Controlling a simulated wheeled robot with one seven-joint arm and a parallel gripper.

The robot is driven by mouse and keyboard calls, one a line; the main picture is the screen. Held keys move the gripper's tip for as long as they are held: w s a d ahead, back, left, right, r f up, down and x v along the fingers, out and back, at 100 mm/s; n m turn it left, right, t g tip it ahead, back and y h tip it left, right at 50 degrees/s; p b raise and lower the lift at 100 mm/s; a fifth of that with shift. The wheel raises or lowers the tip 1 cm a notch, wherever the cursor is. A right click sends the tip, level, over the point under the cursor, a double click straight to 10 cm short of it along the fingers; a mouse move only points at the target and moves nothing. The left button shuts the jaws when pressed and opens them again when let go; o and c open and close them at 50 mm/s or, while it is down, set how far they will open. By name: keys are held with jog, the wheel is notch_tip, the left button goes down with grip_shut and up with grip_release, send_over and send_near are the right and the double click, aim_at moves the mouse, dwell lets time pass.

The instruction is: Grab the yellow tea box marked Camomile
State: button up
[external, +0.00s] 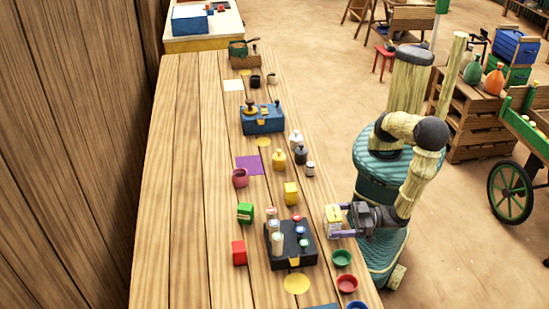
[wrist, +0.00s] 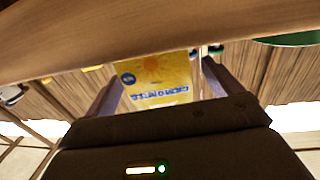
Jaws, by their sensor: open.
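A yellow tea box (external: 333,217) is at the right edge of the long table, at the end of my gripper (external: 346,222). In the wrist view the yellow tea box (wrist: 160,80) shows an orange sun, a dark round badge and a line of blue lettering that appears upside down and is hard to read. My gripper (wrist: 160,82) is open, with one finger on each side of the box. I cannot tell whether the fingers touch it or whether its base rests on the table. Another yellow box (external: 291,193) stands farther in on the table.
Beside the gripper is a black tray (external: 291,258) with several small jars. Green (external: 342,258) and red (external: 347,284) bowls sit near the table edge. Green (external: 245,213) and red (external: 239,252) boxes stand farther left. The table's left side is clear.

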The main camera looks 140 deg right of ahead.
aim_at(325, 220)
jog(key=x, duration=0.3)
jog(key=shift+d, duration=0.25)
jog(key=c, duration=1.1)
notch_tip(325, 220, up, 10)
jog(key=shift+p, duration=0.65)
